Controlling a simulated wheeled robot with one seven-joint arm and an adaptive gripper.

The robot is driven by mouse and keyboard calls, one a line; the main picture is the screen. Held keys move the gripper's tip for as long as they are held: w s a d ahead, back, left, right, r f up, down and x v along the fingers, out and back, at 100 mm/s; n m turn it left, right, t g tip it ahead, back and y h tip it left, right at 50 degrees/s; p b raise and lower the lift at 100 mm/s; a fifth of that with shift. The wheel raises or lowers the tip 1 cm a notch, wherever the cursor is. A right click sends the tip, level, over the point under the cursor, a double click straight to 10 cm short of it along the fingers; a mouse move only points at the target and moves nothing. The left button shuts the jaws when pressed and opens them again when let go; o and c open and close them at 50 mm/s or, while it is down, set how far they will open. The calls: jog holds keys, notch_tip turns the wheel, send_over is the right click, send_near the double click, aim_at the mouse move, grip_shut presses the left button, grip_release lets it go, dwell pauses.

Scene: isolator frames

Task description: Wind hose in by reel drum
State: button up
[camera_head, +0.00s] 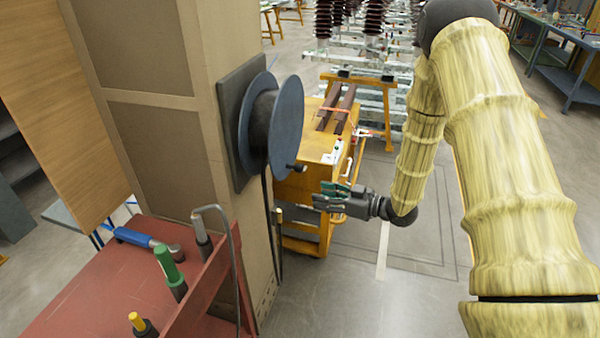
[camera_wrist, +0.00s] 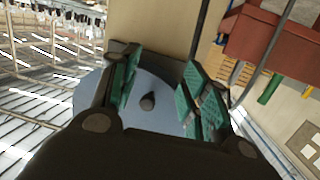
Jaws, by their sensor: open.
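The reel drum (camera_head: 285,125) has blue-grey discs and is mounted on a dark backing plate (camera_head: 232,130) on the side of a tan column. A dark hose (camera_head: 266,215) hangs from it along the column. A small dark knob (camera_head: 297,167) sticks out of the drum's outer disc near its lower edge. My gripper (camera_head: 318,196) has green-padded fingers, is open and empty, and is below and right of the drum, apart from it. In the wrist view the drum disc (camera_wrist: 165,105) lies beyond the fingers, with the knob (camera_wrist: 147,102) showing between them.
A red bench (camera_head: 85,285) with a blue-handled tool (camera_head: 140,238) and several upright tools stands at lower left. A yellow cabinet (camera_head: 315,165) with dark bars on top is behind my gripper. Open floor (camera_head: 350,300) lies in front.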

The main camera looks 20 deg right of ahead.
aim_at(300, 167)
notch_tip(300, 167, up, 8)
jog(key=d+n+g+y, duration=0.2)
jog(key=d+n+y, duration=0.1)
jog(key=n+y, duration=0.1)
jog(key=x, duration=0.3)
jog(key=p+x, duration=0.1)
jog(key=x, duration=0.3)
jog(key=p+x, duration=0.1)
jog(key=x, duration=0.2)
jog(key=shift+w+a+f, duration=0.25)
jog(key=shift+w+f, duration=0.05)
jog(key=shift+w, duration=0.05)
grip_shut()
